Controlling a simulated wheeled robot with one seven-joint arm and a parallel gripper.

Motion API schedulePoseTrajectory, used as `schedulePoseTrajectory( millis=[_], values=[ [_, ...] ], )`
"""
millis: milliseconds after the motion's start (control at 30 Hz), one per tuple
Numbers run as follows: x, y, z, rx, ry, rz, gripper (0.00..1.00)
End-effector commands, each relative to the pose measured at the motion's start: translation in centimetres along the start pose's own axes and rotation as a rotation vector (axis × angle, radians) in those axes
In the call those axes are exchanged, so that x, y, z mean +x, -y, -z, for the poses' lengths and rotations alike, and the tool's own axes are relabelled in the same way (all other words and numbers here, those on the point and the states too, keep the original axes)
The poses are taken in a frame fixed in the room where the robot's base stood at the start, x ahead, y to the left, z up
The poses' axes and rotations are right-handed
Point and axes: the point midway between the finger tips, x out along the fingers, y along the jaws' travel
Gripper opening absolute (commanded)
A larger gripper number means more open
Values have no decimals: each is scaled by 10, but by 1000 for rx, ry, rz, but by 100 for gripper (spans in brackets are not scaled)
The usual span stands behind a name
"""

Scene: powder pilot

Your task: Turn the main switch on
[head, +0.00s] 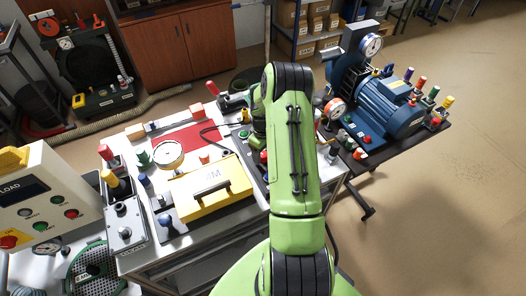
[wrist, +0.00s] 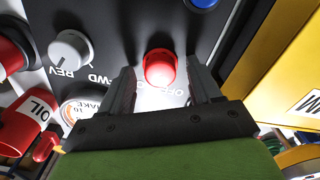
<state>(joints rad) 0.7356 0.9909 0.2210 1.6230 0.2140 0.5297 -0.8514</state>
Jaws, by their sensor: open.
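A round red knob (wrist: 160,68) stands out from a dark panel (wrist: 115,28) in the wrist view. Lettering that seems to include "OFF" lies just below it, in a bright patch, so the knob may be the main switch; its name is not readable. My gripper (wrist: 161,74) is open, with one finger on each side of the red knob. I cannot tell whether either finger touches it. In the head view my arm hides the gripper and most of this panel.
Beside it are a white rotary knob (wrist: 69,50) marked REV and FWD, a gauge (wrist: 82,108), a blue button (wrist: 203,2) and a red OIL container (wrist: 28,122). A yellow case (head: 212,190) and a blue motor (head: 385,105) crowd the benches. The floor at right is clear.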

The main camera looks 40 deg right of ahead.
Motion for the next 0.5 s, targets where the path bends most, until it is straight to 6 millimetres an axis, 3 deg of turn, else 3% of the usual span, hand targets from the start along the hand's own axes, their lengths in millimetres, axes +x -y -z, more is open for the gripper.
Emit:
schedulePoseTrajectory(
  millis=[300,500],
  values=[
    [6,0,0,0,-1,-1,63],
    [6,0,0,0,-1,-1,33]
  ],
)
